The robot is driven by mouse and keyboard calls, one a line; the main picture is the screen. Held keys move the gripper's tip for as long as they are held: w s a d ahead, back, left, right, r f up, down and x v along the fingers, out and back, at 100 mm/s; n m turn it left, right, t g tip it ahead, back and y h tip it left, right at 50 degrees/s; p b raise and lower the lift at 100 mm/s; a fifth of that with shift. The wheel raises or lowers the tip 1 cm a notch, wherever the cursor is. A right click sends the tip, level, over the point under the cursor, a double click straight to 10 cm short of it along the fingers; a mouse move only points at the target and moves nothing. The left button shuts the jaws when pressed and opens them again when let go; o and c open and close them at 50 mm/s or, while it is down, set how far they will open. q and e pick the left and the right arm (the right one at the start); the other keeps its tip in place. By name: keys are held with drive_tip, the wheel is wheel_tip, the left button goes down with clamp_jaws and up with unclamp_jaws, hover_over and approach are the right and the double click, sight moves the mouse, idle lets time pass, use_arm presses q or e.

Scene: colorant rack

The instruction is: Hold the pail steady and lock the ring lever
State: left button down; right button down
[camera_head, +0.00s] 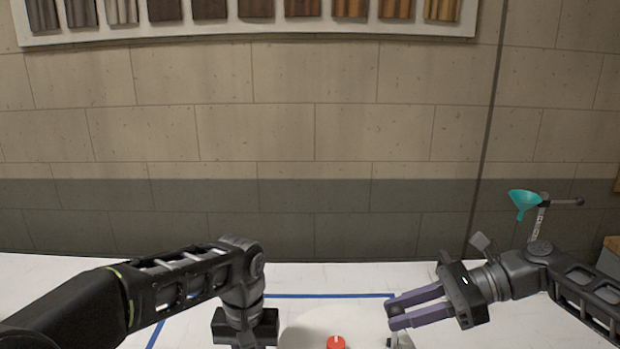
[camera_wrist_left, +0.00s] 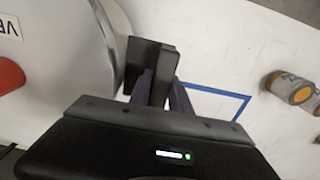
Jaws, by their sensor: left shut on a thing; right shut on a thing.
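The pail's pale round lid (camera_head: 305,330) shows at the bottom of the head view, with a red cap (camera_head: 335,342) on it. The pail (camera_wrist_left: 70,70) also fills the left of the left wrist view. My left gripper (camera_wrist_left: 160,85) is shut on a dark block-shaped grip at the pail's side. In the head view my left gripper points down beside the pail, its fingertips out of frame. My right gripper (camera_head: 389,313) reaches in from the right over the pail's right edge. Its purple fingers are shut on the ring lever (camera_head: 402,341), mostly hidden; a small grey metal part shows below them.
Blue tape (camera_head: 325,296) marks the white table (camera_head: 300,275) behind the pail. A teal funnel (camera_head: 523,203) on a stand is at the back right. A can with a yellow band (camera_wrist_left: 292,88) lies off to the side in the left wrist view. The table behind the pail is clear.

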drive_tip(key=shift+w+d+f, duration=0.1)
drive_tip(key=shift+d, duration=0.15)
drive_tip(key=shift+d+f, duration=0.1)
drive_tip(key=shift+d, duration=0.8)
drive_tip(key=shift+d+f, duration=0.2)
drive_tip(key=shift+d, duration=0.75)
drive_tip(key=c, duration=1.5)
unclamp_jaws()
drive_tip(key=o, duration=0.5)
drive_tip(key=shift+a+r, duration=0.1)
drive_tip(key=shift+a, duration=0.05)
drive_tip(key=shift+c, duration=0.5)
